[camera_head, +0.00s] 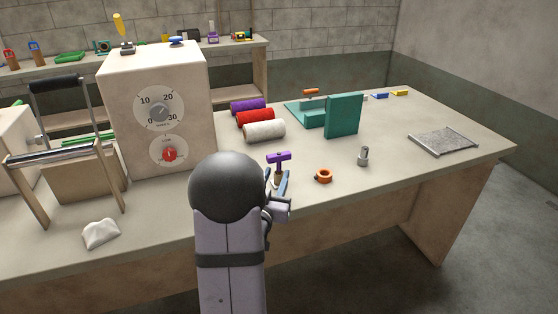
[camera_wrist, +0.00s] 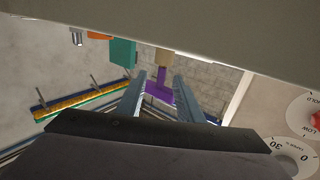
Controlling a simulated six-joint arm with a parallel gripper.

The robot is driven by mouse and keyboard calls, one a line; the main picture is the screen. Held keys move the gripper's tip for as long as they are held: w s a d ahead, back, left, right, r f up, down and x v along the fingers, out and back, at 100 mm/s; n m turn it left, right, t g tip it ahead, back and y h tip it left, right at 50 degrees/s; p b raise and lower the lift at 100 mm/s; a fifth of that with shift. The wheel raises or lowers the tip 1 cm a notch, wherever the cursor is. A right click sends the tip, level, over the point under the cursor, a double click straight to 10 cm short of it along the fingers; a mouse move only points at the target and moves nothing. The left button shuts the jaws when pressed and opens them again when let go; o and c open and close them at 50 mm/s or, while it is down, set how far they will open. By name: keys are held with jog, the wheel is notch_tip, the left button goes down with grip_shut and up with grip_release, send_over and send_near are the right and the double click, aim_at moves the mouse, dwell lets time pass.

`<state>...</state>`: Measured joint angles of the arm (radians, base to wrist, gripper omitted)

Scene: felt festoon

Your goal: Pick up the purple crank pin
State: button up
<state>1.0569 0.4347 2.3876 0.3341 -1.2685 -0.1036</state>
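The purple crank pin (camera_head: 279,157) is T-shaped, with a crossbar on top of a short stem. It stands upright over a tan piece near the front of the workbench. My gripper (camera_head: 281,186) is right at it, partly hidden behind my own wrist in the head view. In the wrist view the crank pin (camera_wrist: 159,89) lies between the two grey fingers of my gripper (camera_wrist: 160,77). The fingers are apart, one on each side. Contact with the pin is not clear. The tan piece (camera_wrist: 166,58) shows at the end of its stem.
An orange ring (camera_head: 324,176) and a grey metal pin (camera_head: 363,156) are to the right. Purple, red and white spools (camera_head: 265,131) lie behind. A beige box with dials (camera_head: 157,104) stands close on the left. A teal block (camera_head: 343,116) stands farther right.

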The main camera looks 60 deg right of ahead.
aim_at(278, 169)
jog(key=shift+w+d+f+p, duration=0.1)
jog(key=shift+w+d+p, duration=0.1)
jog(key=shift+d, duration=0.65)
jog(key=shift+w+d+p, duration=0.2)
jog(key=shift+d, duration=0.6)
jog(key=shift+w+d+f+p, duration=0.1)
jog(key=shift+w+d+p, duration=0.1)
jog(key=shift+d, duration=0.65)
jog(key=shift+r, duration=0.1)
grip_shut()
